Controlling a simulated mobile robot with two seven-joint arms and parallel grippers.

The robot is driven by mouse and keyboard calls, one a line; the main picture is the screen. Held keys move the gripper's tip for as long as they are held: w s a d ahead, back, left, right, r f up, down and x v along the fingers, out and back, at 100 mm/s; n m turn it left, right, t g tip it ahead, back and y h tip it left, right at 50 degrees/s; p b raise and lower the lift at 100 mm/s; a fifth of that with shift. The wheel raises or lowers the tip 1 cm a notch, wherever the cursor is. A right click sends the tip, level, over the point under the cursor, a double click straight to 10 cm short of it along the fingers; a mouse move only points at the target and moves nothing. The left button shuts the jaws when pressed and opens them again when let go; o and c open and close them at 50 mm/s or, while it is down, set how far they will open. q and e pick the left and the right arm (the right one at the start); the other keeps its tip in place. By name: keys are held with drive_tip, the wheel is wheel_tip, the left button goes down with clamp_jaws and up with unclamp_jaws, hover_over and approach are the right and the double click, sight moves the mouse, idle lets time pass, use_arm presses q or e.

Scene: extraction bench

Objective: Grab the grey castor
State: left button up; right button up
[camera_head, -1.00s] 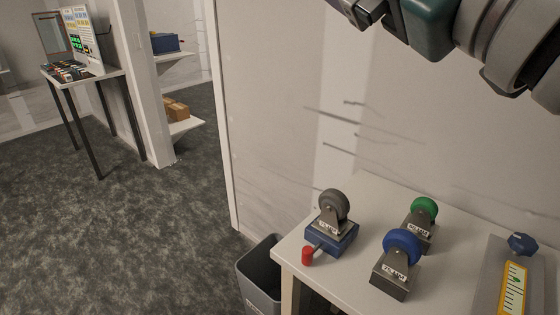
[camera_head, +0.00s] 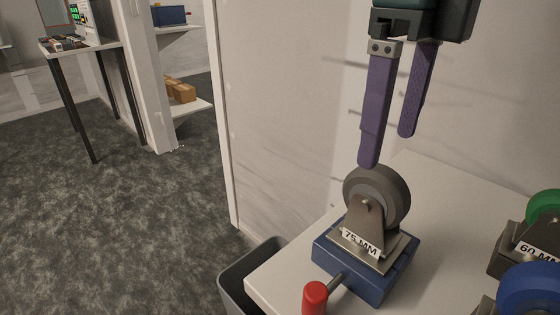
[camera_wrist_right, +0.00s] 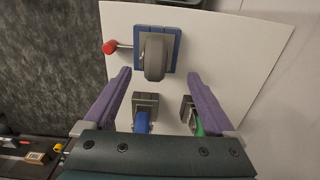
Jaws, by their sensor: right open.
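The grey castor (camera_head: 377,196) has a dark grey wheel in a metal fork with a "75 MM" label. It sits upright on a blue clamp block (camera_head: 370,268) with a red-ended handle (camera_head: 315,297), on the white table. My right gripper (camera_head: 388,150) is open and empty above the castor, its purple fingers pointing down. In the right wrist view, the castor wheel (camera_wrist_right: 155,57) lies ahead of the two spread fingers (camera_wrist_right: 158,75), roughly between their lines. The left gripper is out of view.
The blue castor (camera_head: 528,290) and the green castor (camera_head: 546,208) stand to the right on the white table (camera_head: 440,190). A grey bin (camera_head: 240,283) is beside the table's left edge. A wall rises behind the table.

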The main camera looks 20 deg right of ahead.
sight(378, 194)
drive_tip(key=f, duration=0.2)
drive_tip(key=shift+s+a+f, duration=0.15)
drive_tip(key=shift+s+f, duration=0.05)
drive_tip(key=shift+f, duration=0.1)
drive_tip(key=f, duration=0.5)
drive_tip(key=shift+s+f, duration=0.2)
drive_tip(key=shift+f, duration=0.15)
drive_tip(key=shift+c, duration=0.3)
drive_tip(key=shift+a, duration=0.1)
clamp_jaws()
drive_tip(key=shift+r, duration=0.1)
